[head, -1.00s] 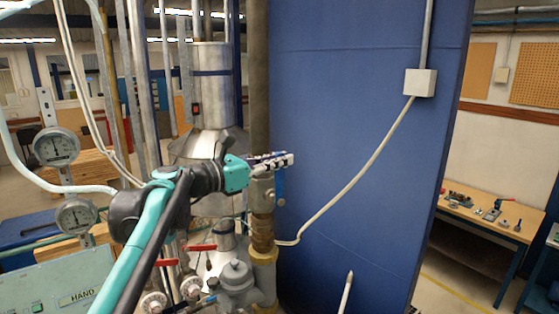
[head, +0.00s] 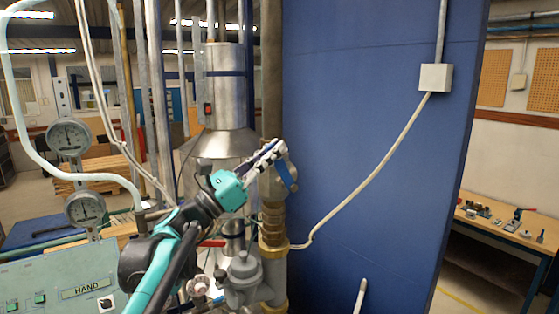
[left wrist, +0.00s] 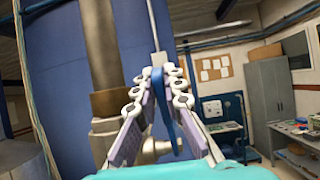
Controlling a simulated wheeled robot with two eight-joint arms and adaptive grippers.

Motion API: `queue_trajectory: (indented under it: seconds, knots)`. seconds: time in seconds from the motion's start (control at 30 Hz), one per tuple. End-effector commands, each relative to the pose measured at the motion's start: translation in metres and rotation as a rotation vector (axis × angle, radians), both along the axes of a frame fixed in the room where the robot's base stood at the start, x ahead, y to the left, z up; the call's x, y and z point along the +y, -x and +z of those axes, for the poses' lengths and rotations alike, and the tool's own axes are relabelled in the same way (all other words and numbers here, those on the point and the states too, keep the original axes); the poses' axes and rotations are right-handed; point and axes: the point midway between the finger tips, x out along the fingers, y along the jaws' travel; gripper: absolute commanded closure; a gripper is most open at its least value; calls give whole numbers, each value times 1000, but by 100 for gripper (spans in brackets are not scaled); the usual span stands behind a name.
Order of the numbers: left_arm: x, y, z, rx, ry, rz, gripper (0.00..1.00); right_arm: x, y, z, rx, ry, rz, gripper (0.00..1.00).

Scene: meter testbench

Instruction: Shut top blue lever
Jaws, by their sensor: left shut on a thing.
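The top blue lever (head: 287,175) is on the valve of the vertical pipe in front of the blue panel. It slants down to the right in the head view. My left gripper (head: 272,153) reaches it from the left, with its fingers angled up to the right. In the left wrist view the blue lever (left wrist: 164,115) stands between the two fingers, and the gripper (left wrist: 158,80) is shut on it near the fingertips. The fingers partly hide the valve. My right gripper is not in view.
Two dial gauges (head: 70,137) and a control box marked HAND (head: 60,285) stand at the left. A brass-coloured fitting (head: 272,225) and a grey valve body (head: 243,278) sit below the lever. The blue panel (head: 360,110) fills the right side behind the pipe.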

Motion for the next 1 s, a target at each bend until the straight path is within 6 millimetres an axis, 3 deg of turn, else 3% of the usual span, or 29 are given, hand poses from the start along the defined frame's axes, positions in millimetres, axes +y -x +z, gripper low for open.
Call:
queue_trajectory:
  seconds: [0.2,0.73,0.77,0.8,1.0]
  knots:
    - [5,4,-6,-45,60,-1,100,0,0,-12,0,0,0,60]
    - [7,5,-6,-59,80,-1,100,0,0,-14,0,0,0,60]
    - [7,5,-6,-59,80,-1,83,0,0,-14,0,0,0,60]
    - [7,5,-6,-59,80,-1,72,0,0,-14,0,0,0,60]
    - [7,5,-6,-59,80,-1,69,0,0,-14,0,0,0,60]
